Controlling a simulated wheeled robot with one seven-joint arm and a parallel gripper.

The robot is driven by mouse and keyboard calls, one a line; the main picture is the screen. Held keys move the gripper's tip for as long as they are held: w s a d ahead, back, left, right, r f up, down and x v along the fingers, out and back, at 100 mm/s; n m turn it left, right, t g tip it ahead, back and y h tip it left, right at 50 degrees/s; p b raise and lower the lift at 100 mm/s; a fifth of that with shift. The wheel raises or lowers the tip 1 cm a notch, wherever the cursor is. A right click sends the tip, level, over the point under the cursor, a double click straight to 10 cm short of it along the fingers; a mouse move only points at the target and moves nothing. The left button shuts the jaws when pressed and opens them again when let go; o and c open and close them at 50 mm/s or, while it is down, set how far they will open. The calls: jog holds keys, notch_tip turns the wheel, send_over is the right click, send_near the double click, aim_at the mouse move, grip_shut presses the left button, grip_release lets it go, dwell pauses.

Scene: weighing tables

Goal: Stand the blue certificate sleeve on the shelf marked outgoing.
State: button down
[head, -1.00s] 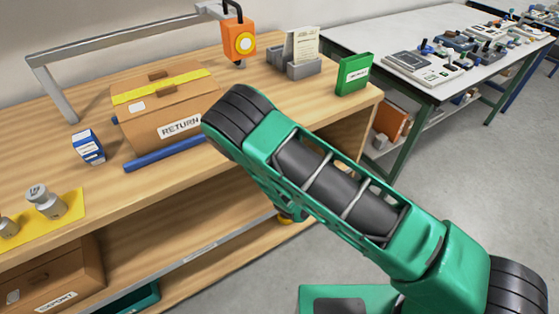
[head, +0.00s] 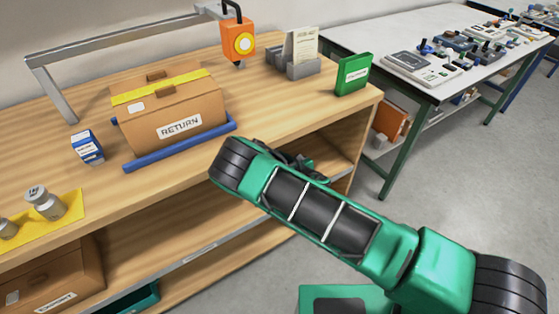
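A small blue upright item with a white label (head: 87,147) stands at the left of the wooden table, left of the cardboard box. It is the only blue labelled piece I see, but its print is too small to read. The open shelf (head: 190,235) under the tabletop has a small label on its front edge, also unreadable. My arm crosses the right half of the view. A dark and green part (head: 300,163) shows behind it, perhaps my gripper; its fingers and anything in them cannot be made out.
A cardboard box marked RETURN (head: 175,112) sits by a blue bar or tray edge (head: 180,146). A green labelled sleeve (head: 353,75) stands at the table's right corner. Metal weights (head: 45,202) stand on a yellow mat. A grey holder (head: 293,64) and orange hanging device (head: 238,42) are behind.

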jog(key=shift+f, duration=0.4)
jog(key=shift+f, duration=0.1)
jog(key=c, duration=1.5)
grip_release()
jog(key=shift+v, duration=6)
